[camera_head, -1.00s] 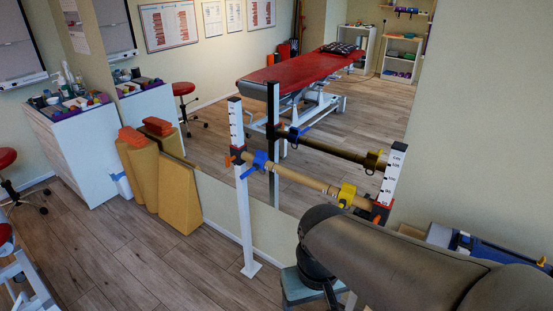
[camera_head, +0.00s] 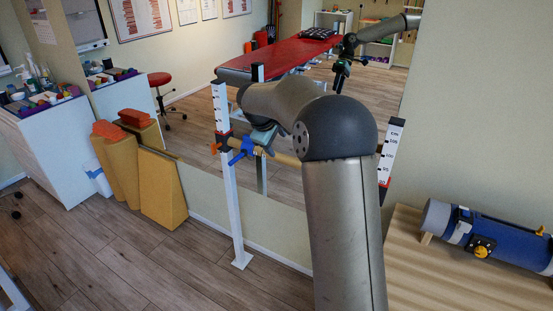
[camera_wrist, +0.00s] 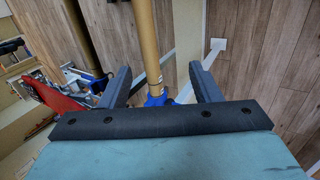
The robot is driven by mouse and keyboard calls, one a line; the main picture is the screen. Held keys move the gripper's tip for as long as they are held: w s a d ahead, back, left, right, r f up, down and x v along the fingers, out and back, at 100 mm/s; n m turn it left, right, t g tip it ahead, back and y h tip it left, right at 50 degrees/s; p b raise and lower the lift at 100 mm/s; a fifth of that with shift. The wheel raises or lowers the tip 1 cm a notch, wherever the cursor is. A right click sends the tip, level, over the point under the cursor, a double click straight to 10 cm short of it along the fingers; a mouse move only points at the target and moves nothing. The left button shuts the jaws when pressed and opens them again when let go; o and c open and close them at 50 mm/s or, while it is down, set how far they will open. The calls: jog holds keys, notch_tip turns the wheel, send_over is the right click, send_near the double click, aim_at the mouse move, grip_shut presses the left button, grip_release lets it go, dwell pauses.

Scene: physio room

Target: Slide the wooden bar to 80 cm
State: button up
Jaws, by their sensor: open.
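The wooden bar (camera_head: 283,157) runs level between a white scale post (camera_head: 232,210) at left and a scale post (camera_head: 390,150) at right; my arm hides its middle and right part. A blue clamp (camera_head: 240,150) sits on the bar near its left end, with an orange knob (camera_head: 215,149) at the left bracket. The scale figures are too small to read. My gripper (camera_wrist: 158,67) is open. In the wrist view its fingers show on either side of the bar (camera_wrist: 146,40), with the blue clamp (camera_wrist: 158,98) between them; contact cannot be told.
A mirror behind the bar reflects a red treatment bed (camera_head: 285,60) and my arm. Yellow wedge blocks (camera_head: 160,190) lean on the wall at left beside a white cabinet (camera_head: 60,150). A wooden bench (camera_head: 430,270) with a blue roll (camera_head: 490,235) stands at right. Floor in front is clear.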

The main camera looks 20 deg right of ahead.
jog(key=w+x, duration=0.1)
jog(key=x, duration=0.5)
jog(key=w+r+p+x, duration=0.1)
jog(key=x, duration=0.6)
jog(key=p+x, duration=0.1)
jog(key=x, duration=0.5)
jog(key=shift+w+d+f, duration=0.1)
jog(key=shift+w+d, duration=0.45)
